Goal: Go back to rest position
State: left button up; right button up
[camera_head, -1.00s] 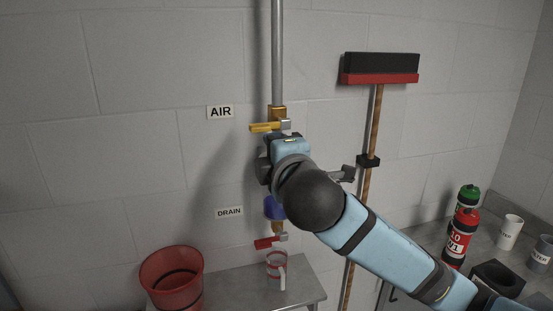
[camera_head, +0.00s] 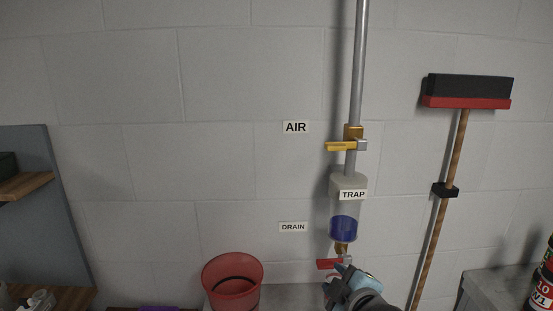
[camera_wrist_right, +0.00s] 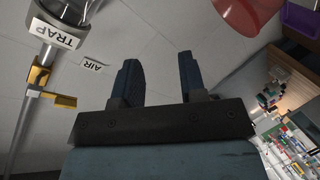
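My right gripper (camera_head: 343,277) is low in the head view, just below the red drain valve handle (camera_head: 329,264). In the right wrist view its two fingers (camera_wrist_right: 158,75) stand apart with nothing between them. The clear trap (camera_head: 343,215) hangs on the wall pipe with blue liquid in its lower part. The yellow air valve handle (camera_head: 340,146) lies roughly level above it. The trap (camera_wrist_right: 60,30) and the air valve (camera_wrist_right: 45,92) also show in the wrist view. My left gripper is not in view.
A red bucket (camera_head: 232,280) stands left of my right gripper. A broom (camera_head: 452,160) hangs on the wall at right. A red bottle (camera_head: 543,290) is at the right edge. A grey panel with a wooden shelf (camera_head: 25,186) is at left.

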jog(key=s+d+f+m+g, duration=0.1)
jog(key=s+f+m, duration=0.15)
jog(key=f, duration=0.35)
jog(key=s+d+f+m, duration=0.1)
jog(key=s+f, duration=0.3)
jog(key=f, duration=0.3)
jog(key=s+d+f+m+g, duration=0.1)
jog(key=s+f+m, duration=0.15)
jog(key=f, duration=0.35)
jog(key=s+d+f+m, duration=0.2)
jog(key=s+f, duration=0.4)
jog(key=s, duration=0.2)
jog(key=s+d+f+m+g, duration=0.1)
jog(key=s+d+f+m, duration=0.1)
jog(key=s+f, duration=0.5)
jog(key=shift+s+m+h, duration=0.3)
jog(key=shift+s+m, duration=0.1)
